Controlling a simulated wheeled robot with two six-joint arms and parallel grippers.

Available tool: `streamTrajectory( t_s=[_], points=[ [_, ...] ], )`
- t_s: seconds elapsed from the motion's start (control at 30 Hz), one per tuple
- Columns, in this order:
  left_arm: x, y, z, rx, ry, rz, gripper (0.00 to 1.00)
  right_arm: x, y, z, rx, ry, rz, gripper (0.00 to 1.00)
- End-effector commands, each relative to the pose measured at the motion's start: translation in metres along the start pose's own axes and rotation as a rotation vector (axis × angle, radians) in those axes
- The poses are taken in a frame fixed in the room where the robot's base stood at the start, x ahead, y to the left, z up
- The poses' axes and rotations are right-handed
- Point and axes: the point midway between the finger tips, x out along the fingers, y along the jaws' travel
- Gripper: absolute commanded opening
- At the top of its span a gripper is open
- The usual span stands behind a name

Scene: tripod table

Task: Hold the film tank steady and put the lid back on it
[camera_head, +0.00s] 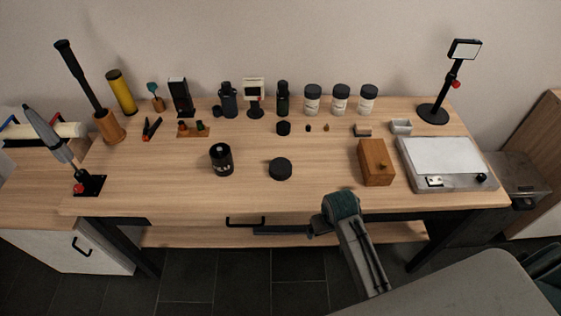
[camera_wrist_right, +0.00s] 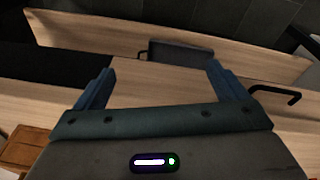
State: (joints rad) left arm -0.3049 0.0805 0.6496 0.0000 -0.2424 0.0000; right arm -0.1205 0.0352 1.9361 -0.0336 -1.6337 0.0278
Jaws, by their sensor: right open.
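The film tank (camera_head: 221,160) is a black cylinder with pale markings, standing upright left of centre on the table. Its top shows a dark opening. A round black lid (camera_head: 280,169) lies flat on the table to the right of the tank, apart from it. My right gripper (camera_head: 320,226) is low at the table's front edge, nearer than the lid and to its right. In the right wrist view its two blue fingers (camera_wrist_right: 160,82) are spread wide with nothing between them. Tank and lid do not show there. My left gripper is not in view.
A wooden box (camera_head: 376,163) and a scale-like device (camera_head: 445,162) stand at right. Bottles, white-labelled jars (camera_head: 340,99) and small items line the back. A tool stand (camera_head: 89,185) is at front left. The tabletop around tank and lid is clear. A drawer handle (camera_head: 245,222) juts below the front edge.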

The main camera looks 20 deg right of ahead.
Motion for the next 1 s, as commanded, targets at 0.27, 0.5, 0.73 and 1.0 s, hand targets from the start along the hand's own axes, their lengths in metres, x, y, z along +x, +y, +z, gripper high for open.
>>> streamTrajectory(
  t_s=[0.27,0.5,0.73,1.0],
  points=[
    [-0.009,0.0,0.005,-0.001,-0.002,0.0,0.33,-0.04,-0.009,-0.048,0.024,-0.023,-0.014,0.93],
    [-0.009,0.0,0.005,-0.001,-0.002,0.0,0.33,-0.045,-0.021,-0.097,0.036,-0.059,-0.028,0.93],
    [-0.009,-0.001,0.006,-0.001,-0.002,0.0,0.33,-0.067,-0.043,-0.172,0.041,-0.115,-0.049,0.93],
    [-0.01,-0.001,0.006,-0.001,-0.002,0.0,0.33,-0.105,-0.066,-0.237,0.032,-0.175,-0.059,0.93]
  ],
)
